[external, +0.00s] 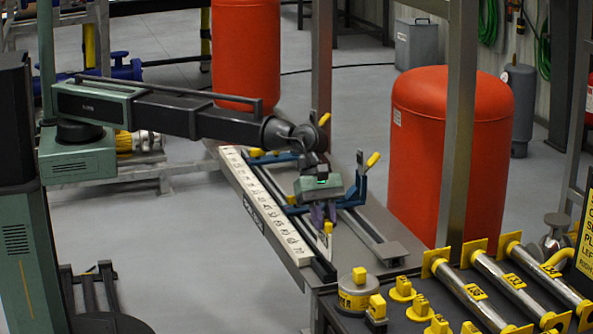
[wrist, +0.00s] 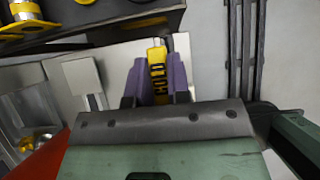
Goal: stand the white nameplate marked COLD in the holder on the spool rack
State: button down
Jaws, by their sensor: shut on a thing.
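My gripper (external: 322,212) has purple fingers and hangs over the long grey bench in the external view. It is shut on the nameplate (external: 326,242), a small upright white plate with a yellow top. In the wrist view, the nameplate (wrist: 158,72) sits between the purple fingers of my gripper (wrist: 160,80); its yellow edge carries black letters that seem to read COLD. Spools with yellow end plates (external: 478,293) lie at the lower right of the external view, on what looks like the spool rack. I cannot pick out the holder.
A white numbered scale (external: 262,205) runs along the bench's left edge. A blue clamp frame (external: 360,185) stands beside my gripper. A grey post (external: 459,130) and a red tank (external: 425,150) stand to the right. A dark table (external: 395,318) holds several yellow-tabbed parts.

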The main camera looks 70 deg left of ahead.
aim_at(324, 254)
dwell(0.4)
jog(key=shift+f+b, duration=1.15)
jog(key=shift+f+b, duration=0.7)
jog(key=shift+f, duration=0.05)
jog(key=shift+f, duration=0.1)
jog(key=shift+f+b, duration=0.2)
jog(key=shift+b, duration=0.15)
jog(key=c, duration=1)
grip_release()
jog(key=shift+c, duration=0.6)
